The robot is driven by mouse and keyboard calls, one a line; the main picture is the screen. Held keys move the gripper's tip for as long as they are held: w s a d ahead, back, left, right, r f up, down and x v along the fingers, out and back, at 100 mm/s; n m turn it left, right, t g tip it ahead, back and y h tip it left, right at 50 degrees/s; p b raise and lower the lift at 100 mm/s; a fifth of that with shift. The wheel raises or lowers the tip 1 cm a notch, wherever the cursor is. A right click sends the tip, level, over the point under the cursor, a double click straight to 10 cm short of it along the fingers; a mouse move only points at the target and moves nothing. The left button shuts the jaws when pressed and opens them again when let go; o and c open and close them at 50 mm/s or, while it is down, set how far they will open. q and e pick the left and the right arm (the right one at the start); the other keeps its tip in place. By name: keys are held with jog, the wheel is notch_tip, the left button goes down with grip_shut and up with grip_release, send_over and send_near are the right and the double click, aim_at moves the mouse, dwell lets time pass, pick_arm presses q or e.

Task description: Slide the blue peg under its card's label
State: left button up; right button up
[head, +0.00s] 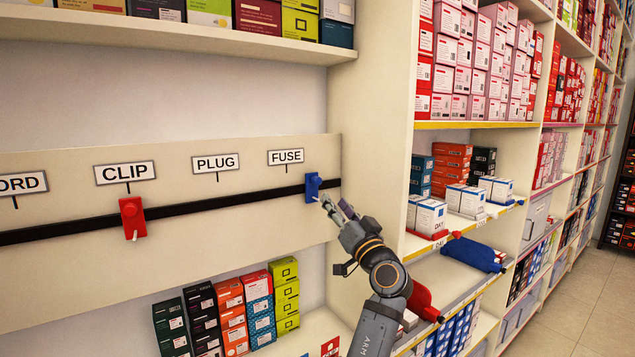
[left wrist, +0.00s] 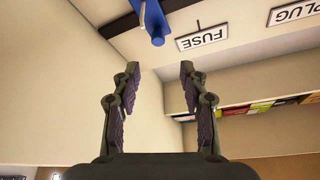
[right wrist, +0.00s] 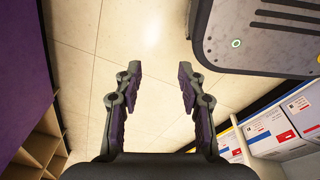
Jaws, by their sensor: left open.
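The blue peg (head: 312,187) sits on the black rail (head: 225,201) near its right end, a little right of below the FUSE label (head: 285,157). In the left wrist view the blue peg (left wrist: 154,22) lies just beyond the fingertips, beside the upside-down FUSE label (left wrist: 202,38). My left gripper (head: 334,203) is open, close to the peg's lower right; in its wrist view the fingers (left wrist: 160,68) are apart with nothing between them. My right gripper (right wrist: 160,70) is open and empty above the floor. I cannot make out the peg's card.
A red peg (head: 132,217) sits on the rail below the CLIP label (head: 125,173). The PLUG label (head: 215,163) has no peg below it. A side panel (head: 375,130) and stocked shelves stand to the right. Boxes (head: 259,305) stand below the rail board.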

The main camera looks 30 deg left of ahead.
aim_at(319, 182)
pick_arm(q)
jog(key=p+x, duration=0.1)
jog(key=x, duration=0.1)
jog(key=p+x, duration=0.1)
jog(key=x, duration=0.2)
jog(key=p+x, duration=0.1)
jog(key=x, duration=0.2)
jog(key=shift+w+a+f, duration=0.15)
jog(key=shift+f, duration=0.05)
jog(key=shift+p+x, duration=0.7)
jog(key=shift+x, duration=0.15)
jog(key=shift+r, duration=0.2)
jog(key=shift+w+a+f, duration=0.1)
jog(key=shift+w+f, duration=0.05)
grip_shut()
pick_arm(e)
jog(key=r, duration=0.1)
jog(key=s+d+r, duration=0.1)
jog(key=r, duration=0.3)
jog(key=shift+s+d, duration=0.2)
jog(key=shift+s, duration=0.05)
jog(key=shift+f, duration=0.1)
